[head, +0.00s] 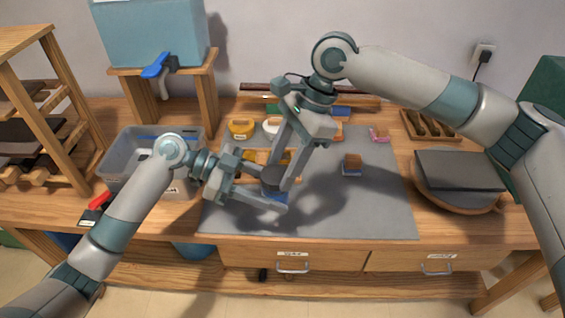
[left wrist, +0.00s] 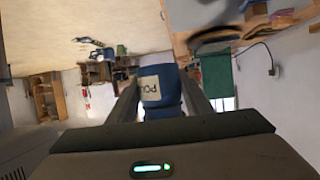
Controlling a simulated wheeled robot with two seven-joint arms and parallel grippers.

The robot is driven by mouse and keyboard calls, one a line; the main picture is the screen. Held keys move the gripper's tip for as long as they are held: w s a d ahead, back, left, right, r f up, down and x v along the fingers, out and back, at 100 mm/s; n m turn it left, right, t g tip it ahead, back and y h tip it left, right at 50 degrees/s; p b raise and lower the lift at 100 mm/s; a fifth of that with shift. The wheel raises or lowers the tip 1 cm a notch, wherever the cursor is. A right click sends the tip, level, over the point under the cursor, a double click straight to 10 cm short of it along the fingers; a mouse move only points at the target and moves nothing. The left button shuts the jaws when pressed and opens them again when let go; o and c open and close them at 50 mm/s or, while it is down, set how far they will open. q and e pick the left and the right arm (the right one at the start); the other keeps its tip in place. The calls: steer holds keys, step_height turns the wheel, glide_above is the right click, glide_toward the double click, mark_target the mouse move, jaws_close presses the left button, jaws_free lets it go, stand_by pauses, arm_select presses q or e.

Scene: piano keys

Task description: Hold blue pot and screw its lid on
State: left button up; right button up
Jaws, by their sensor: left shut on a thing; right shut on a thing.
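The blue pot (head: 273,195) is low over the grey mat (head: 340,215), between the fingers of my left gripper (head: 276,198). In the left wrist view the pot (left wrist: 160,85) shows blue with a pale label, between both fingers. My left gripper is shut on it. The dark lid (head: 274,172) sits at the pot's top. My right gripper (head: 278,178) comes down from above with its fingers on either side of the lid, shut on it. Whether the lid is seated level on the pot is too small to tell.
A grey bin (head: 120,165) stands at left. A small block with a brown top (head: 352,165) stands on the mat to the right. A yellow pot (head: 241,127) and other small items lie behind. A round board with a dark slab (head: 460,172) is at right. The front of the mat is clear.

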steer(key=shift+f, duration=0.4)
steer(key=shift+s+m+t+y, duration=0.15)
steer(key=shift+m+t, duration=0.2)
steer(key=shift+m, duration=0.55)
steer(key=shift+s+m+t+y, duration=0.15)
steer(key=shift+m+t, duration=0.2)
steer(key=shift+m, duration=0.55)
steer(key=shift+w, duration=0.1)
steer(key=o, duration=1)
steer(key=shift+r, duration=2.3)
